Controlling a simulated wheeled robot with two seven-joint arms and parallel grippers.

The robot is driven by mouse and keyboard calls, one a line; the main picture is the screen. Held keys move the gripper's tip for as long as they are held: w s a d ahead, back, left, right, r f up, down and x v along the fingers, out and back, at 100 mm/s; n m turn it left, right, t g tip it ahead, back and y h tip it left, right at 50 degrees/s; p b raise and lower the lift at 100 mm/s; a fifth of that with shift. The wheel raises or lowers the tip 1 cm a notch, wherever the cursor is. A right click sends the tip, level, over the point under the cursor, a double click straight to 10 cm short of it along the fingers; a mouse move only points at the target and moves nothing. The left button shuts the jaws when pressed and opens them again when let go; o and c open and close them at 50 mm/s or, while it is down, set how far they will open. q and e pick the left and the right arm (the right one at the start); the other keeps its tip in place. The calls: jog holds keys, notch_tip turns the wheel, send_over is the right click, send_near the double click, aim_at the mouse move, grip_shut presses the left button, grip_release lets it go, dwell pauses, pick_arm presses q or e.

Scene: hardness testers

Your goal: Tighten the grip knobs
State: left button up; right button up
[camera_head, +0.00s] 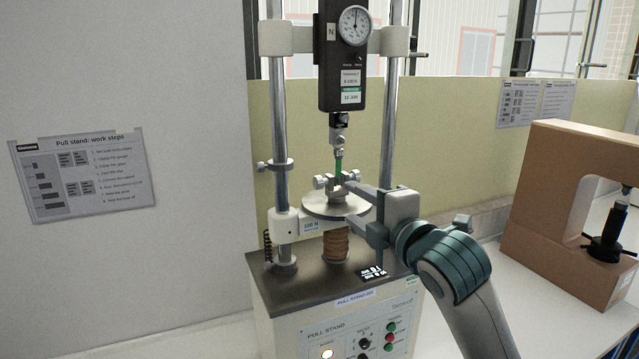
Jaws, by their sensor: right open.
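The pull stand (330,295) stands on the bench, with a force gauge (343,60) on its crossbar between two steel columns. A green specimen (338,166) hangs upright below the gauge's upper grip (338,133). Its lower end is at a small metal grip on the round plate (322,207). A grip knob (320,182) shows on the left of this lower grip. My right gripper (353,206) is open at the right of the plate, its fingers pointing left near the lower grip. The right side of the lower grip is partly hidden by the fingers. My left gripper is not in view.
A brown tester (545,205) with a black spindle stands on the white bench at right. The stand's front panel has buttons and a lit lamp (327,353). A work-steps sheet (80,175) is on the left wall. Columns flank the gauge.

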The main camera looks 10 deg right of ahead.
aim_at(322, 184)
jog(key=p+x, duration=0.6)
jog(key=x, duration=0.9)
jog(key=shift+w+a, duration=0.1)
jog(key=shift+w, duration=0.05)
jog(key=shift+p+x, duration=0.45)
jog(key=shift+x, duration=0.55)
jog(key=c, duration=1)
